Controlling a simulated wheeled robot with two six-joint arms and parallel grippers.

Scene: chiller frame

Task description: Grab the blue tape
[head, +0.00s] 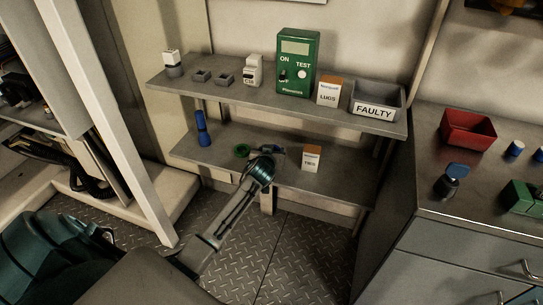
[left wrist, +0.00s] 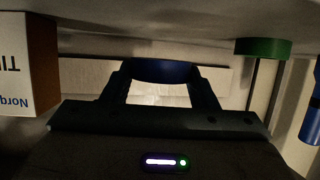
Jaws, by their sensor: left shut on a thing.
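The blue tape (left wrist: 162,71) is a dark blue ring seen between the fingers of my left gripper (left wrist: 163,92) in the left wrist view. The fingers are shut on it, one on each side. In the head view my left gripper (head: 268,153) is at the lower shelf, and its wrist hides most of the tape. I cannot tell whether the tape touches the shelf. A green tape (head: 242,150) lies just left of the gripper; it also shows in the left wrist view (left wrist: 263,47). My right gripper is not in view.
On the lower shelf (head: 335,188), a white and orange box (head: 311,158) stands right of the gripper and a blue upright tool (head: 201,130) stands at the left. The upper shelf (head: 300,108) overhangs, holding a green tester (head: 297,64) and a grey FAULTY bin (head: 376,100). A counter (head: 425,170) stands right.

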